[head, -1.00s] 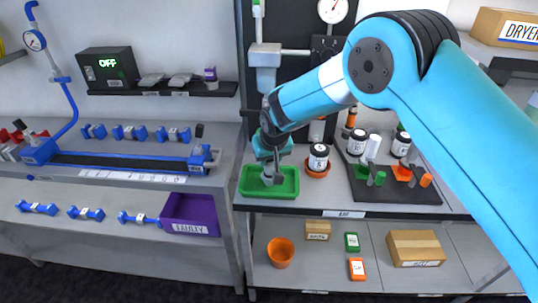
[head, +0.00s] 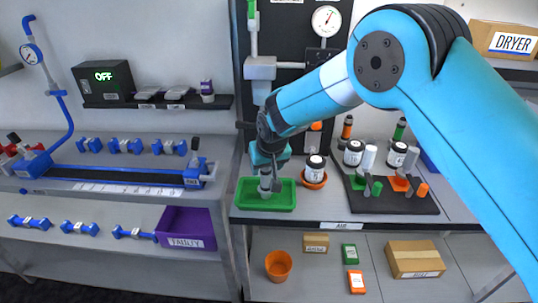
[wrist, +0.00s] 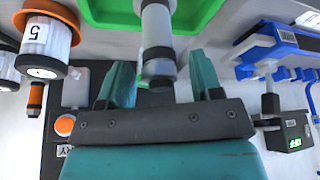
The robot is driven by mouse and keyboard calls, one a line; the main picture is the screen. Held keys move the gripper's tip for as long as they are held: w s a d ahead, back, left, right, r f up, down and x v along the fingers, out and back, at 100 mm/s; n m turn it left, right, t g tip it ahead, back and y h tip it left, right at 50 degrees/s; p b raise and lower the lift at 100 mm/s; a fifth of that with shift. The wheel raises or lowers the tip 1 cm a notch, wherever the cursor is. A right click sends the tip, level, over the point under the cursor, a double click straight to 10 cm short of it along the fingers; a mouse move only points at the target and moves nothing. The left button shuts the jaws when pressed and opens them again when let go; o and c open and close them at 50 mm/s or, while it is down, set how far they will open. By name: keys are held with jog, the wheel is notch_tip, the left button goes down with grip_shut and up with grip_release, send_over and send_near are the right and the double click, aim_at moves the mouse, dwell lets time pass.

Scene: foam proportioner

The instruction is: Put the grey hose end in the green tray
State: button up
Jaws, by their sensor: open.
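The grey hose end (wrist: 158,50) is a short cylinder with a darker tip, seen between my two fingers in the wrist view. In the head view its lower part (head: 266,184) shows below my gripper, over the green tray. I cannot tell whether it touches the tray floor. The green tray (head: 286,205) lies on the bench at the front left; its edge also shows in the wrist view (wrist: 205,12). My gripper (head: 268,165) is open, with teal fingers (wrist: 162,82) on either side of the hose end and visible gaps.
A white jar (head: 314,166) in an orange saucer stands close to the tray's right. A dark board (head: 400,205) with jars and coloured fittings is further right. The grey proportioner block (head: 260,68) is above and behind my gripper. A purple bin (head: 186,228) is at the left.

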jog(key=s+d+r+g+b, duration=0.1)
jog(key=s+d+r, duration=0.35)
jog(key=r, duration=0.25)
jog(key=s+d+r+b, duration=0.1)
jog(key=s+d+r, duration=0.2)
jog(key=s+r, duration=0.4)
jog(key=s+d+r+n+g+y, duration=0.1)
jog(key=s+d, duration=0.4)
jog(key=s, duration=0.7)
jog(key=s+d+r+n+g+y, duration=0.1)
jog(key=s+d+r+g, duration=0.1)
jog(key=s, duration=1)
jog(key=d+r, duration=0.1)
jog(key=d, duration=0.1)
jog(key=shift+d+r+n+y, duration=0.25)
jog(key=shift+d+n+y, duration=0.05)
jog(key=shift+d+n, duration=0.1)
jog(key=shift+a, duration=0.1)
